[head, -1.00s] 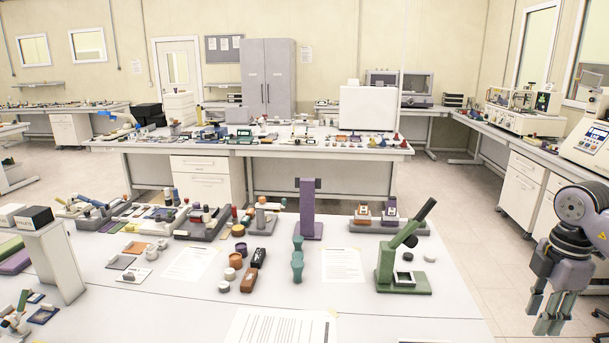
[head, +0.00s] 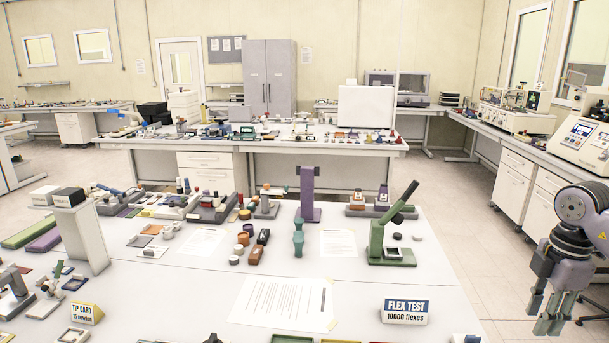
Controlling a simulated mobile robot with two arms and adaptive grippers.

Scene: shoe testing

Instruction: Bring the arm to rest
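My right arm hangs at the right edge of the head view. Its gripper (head: 548,316) points down beside the right edge of the near table (head: 440,285), apart from it and from everything on it. The fingers are seen close together at an angle, and I cannot tell whether they are open or shut. Nothing shows in them. My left gripper is not in view.
On the near table stand a green press-like stand (head: 392,250), a purple post (head: 308,195), a FLEX TEST sign (head: 405,311), a TIP CARD sign (head: 86,313) and a grey pedestal (head: 82,240). Clear floor (head: 478,235) lies right of the table.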

